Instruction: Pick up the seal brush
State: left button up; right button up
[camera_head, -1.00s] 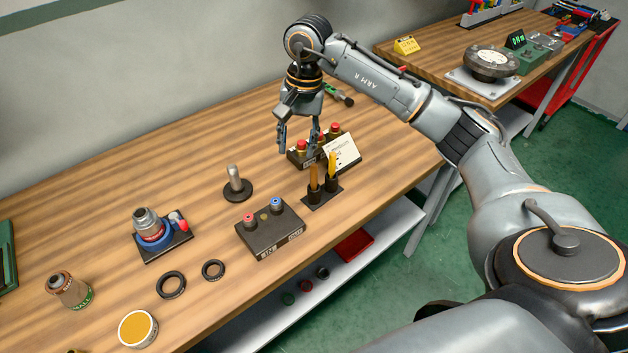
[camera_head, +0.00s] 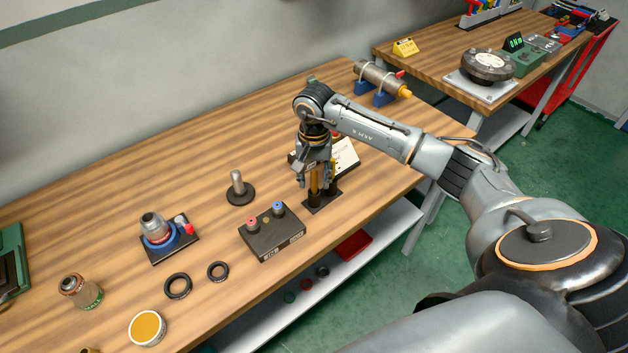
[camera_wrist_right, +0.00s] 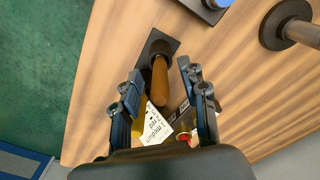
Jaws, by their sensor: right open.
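Two upright handled tools stand in a dark two-cup holder (camera_head: 322,204) near the table's front edge. One has a brown-orange handle (camera_wrist_right: 160,82), the other a yellow handle (camera_head: 333,172). No bristles show, so I cannot tell for certain which is the seal brush. My right gripper (camera_head: 316,180) points down over the holder. In the right wrist view its open fingers (camera_wrist_right: 160,78) stand on either side of the brown-orange handle, with gaps visible. The yellow handle is partly hidden by a finger. My left gripper is not in view.
A white label card (camera_head: 345,155) and a dark button box stand just behind the holder. A box with red and blue knobs (camera_head: 272,233) and an upright post on a round base (camera_head: 238,188) are to the left.

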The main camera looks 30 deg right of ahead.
jog(key=shift+f, duration=1)
grip_shut()
notch_tip(320, 180, up, 9)
jog(key=b, duration=0.3)
jog(key=shift+w, duration=0.1)
jog(key=shift+r, duration=0.55)
